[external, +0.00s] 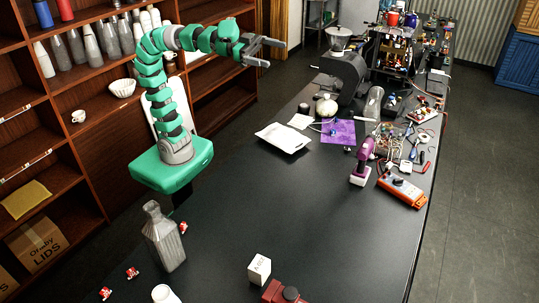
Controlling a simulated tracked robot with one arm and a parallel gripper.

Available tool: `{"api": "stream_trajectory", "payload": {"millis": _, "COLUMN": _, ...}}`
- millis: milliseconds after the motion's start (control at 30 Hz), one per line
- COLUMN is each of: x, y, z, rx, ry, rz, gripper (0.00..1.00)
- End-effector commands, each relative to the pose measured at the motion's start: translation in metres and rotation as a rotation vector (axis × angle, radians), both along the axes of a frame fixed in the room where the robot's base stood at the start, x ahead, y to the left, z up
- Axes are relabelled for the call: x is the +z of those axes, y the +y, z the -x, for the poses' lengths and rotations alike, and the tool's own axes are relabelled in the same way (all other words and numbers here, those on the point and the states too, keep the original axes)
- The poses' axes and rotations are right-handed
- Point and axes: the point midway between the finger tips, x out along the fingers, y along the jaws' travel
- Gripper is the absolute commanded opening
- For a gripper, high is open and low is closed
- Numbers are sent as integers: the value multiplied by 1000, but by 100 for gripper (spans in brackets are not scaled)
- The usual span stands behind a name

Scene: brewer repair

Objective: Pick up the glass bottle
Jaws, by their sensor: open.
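A clear grey glass bottle (164,238) with a narrow neck stands upright on the dark table, near its left front edge. My gripper (272,52) is raised high at the end of my green arm and points to the right. It is open and empty, well away from this bottle. Another clear glass vessel (374,103) stands farther back on the table, beside the dark machine. Several grey bottles (92,47) also stand on the shelf at the upper left.
The black table (265,205) is mostly clear in the middle. A white packet (283,137), a purple drill (362,163) and an orange meter (402,189) lie or stand farther back. A white box (259,268) and a red object (285,292) are in front, with small red-and-white items (132,273) at left.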

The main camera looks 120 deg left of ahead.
Motion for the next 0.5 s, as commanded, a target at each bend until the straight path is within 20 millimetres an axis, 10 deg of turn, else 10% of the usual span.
{"api": "stream_trajectory", "payload": {"millis": 300, "x": -87, "y": -89, "z": -96, "rx": -264, "ry": -156, "rz": -264, "gripper": 100}}
{"api": "stream_trajectory", "payload": {"millis": 500, "x": -181, "y": -177, "z": -112, "rx": -582, "ry": -186, "rz": -335, "gripper": 100}}
